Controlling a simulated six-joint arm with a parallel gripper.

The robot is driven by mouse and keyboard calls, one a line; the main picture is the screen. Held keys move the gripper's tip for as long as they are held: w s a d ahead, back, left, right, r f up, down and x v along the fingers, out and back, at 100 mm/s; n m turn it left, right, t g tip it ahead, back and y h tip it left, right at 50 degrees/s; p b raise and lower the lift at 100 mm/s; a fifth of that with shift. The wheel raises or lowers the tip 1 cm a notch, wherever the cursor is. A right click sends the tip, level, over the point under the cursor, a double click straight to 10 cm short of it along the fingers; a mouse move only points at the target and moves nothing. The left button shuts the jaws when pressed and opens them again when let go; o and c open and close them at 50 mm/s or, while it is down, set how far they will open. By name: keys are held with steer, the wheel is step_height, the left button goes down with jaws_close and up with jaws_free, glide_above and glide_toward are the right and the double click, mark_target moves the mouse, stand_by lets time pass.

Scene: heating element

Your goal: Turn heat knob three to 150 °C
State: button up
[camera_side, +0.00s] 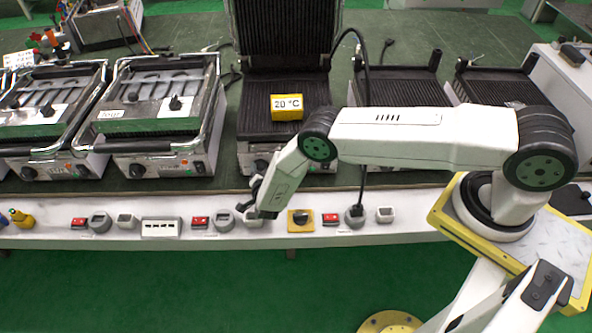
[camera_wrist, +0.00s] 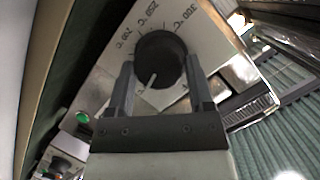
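A round black heat knob (camera_wrist: 161,60) with a white pointer line sits on a pale dial panel (camera_wrist: 112,75) in the wrist view. The line points down and slightly left; marks for 200, 250 and 300 °C show above the knob. The fingers of my gripper (camera_wrist: 160,72) lie on both sides of the knob; whether they press on it is unclear. In the side view my gripper (camera_side: 252,190) is at the front of the middle grill (camera_side: 257,133), hiding part of its panel. A yellow display (camera_side: 287,107) on that grill reads 20 °C.
The bench's front edge carries red switches (camera_side: 200,222), sockets and a yellow switch (camera_side: 301,220). A black cable (camera_side: 363,150) hangs beside the middle grill.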

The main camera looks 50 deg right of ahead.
steer(key=shift+c, duration=1.1)
steer(key=shift+f+m, duration=0.1)
steer(key=shift+m, duration=0.2)
steer(key=m+t, duration=0.1)
steer(key=m, duration=0.2)
steer(key=shift+s+d+f+t+y, duration=0.1)
steer(key=shift+s+t+y, duration=0.05)
steer(key=shift+t+y, duration=0.25)
steer(key=shift+m+t, duration=0.7)
steer(key=shift+m, duration=1)
steer(key=o, duration=1.3)
steer(key=shift+c, duration=0.2)
